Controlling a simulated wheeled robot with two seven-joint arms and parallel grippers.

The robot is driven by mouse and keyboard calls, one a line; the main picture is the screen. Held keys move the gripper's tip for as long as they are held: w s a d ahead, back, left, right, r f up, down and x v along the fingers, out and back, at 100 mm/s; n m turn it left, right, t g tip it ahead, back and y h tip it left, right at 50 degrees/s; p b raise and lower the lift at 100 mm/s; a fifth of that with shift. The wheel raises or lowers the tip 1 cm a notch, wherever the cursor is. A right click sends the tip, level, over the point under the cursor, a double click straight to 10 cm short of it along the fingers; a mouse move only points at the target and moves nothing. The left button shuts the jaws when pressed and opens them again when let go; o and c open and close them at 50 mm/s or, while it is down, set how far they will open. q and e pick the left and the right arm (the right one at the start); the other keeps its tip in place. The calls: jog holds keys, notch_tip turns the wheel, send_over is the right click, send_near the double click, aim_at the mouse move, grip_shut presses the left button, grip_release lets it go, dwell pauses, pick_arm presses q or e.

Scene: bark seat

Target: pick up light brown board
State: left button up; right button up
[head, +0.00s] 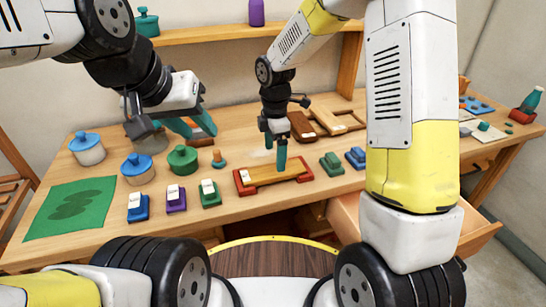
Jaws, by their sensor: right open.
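A light brown board (268,176) lies flat in the middle of the table, between the red end pieces of a red holder (242,184). My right gripper (275,154) points down over this board with its teal fingers apart and nothing visible between them. One finger hides a small part of the board, and I cannot tell whether it touches it. Another light brown wooden piece (345,121) lies farther back to the right. My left gripper (191,127) is raised over the back left of the table, its teal fingers apart and empty.
Blue-lidded pots (138,170) and a green-lidded pot (184,160) stand at left near a green mat (70,208). Small coloured blocks (176,199) line the front. A dark brown board (302,127) lies behind the holder. An open drawer (345,217) juts out below.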

aim_at(273, 170)
jog(key=f, duration=0.6)
jog(key=shift+w+a+f, duration=0.1)
jog(key=shift+a, duration=0.2)
jog(key=c, duration=1.6)
jog(key=shift+c, duration=0.3)
jog(key=shift+r, duration=0.2)
